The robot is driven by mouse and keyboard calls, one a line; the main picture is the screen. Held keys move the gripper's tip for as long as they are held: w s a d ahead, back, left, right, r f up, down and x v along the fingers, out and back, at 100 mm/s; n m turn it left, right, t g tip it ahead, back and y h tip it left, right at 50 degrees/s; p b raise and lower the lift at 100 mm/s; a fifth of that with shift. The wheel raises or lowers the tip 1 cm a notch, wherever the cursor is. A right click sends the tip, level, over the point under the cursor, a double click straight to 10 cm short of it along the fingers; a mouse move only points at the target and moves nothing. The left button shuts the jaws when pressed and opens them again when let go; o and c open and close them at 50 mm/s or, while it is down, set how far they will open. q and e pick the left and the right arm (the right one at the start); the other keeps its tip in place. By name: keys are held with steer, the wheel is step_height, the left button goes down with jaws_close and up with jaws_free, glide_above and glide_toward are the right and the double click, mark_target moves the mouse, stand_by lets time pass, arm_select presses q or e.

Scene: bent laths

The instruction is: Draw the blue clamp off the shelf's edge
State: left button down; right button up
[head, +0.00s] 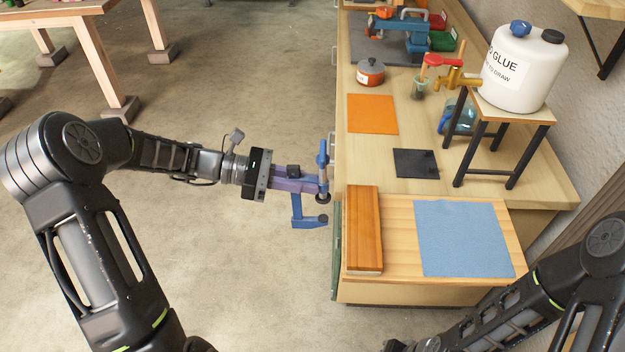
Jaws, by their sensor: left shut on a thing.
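The blue clamp (297,210) is in the head view, left of the long wooden bench's edge (340,190). Its screw handle stands upright at its right end and its lower jaw points right, towards the bench. My left gripper (288,180) is shut on the clamp's upper part from the left. The clamp appears apart from the edge, over the floor, with nothing visible between its jaws. My right arm shows at the lower right, but its gripper is outside the picture. Which board is meant by the shelf, I cannot tell.
On the bench are a brown wooden block (364,230), a blue cloth (462,238), a dark plate (415,163), an orange mat (372,114), a pot (370,72) and a glue jug (520,70) on a stand.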

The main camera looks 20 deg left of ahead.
arm_select(q)
steer(key=shift+s+a, duration=0.1)
steer(key=shift+a, duration=0.25)
steer(key=shift+r, duration=0.15)
steer(key=a+r+p, duration=0.2)
steer(key=r+p, duration=0.1)
steer(key=shift+s+a, duration=0.35)
steer(key=shift+a, duration=0.05)
steer(key=shift+s+a+r+p, duration=0.2)
steer(key=shift+a+r+p, duration=0.25)
steer(key=shift+a, duration=0.1)
steer(key=shift+f, duration=0.1)
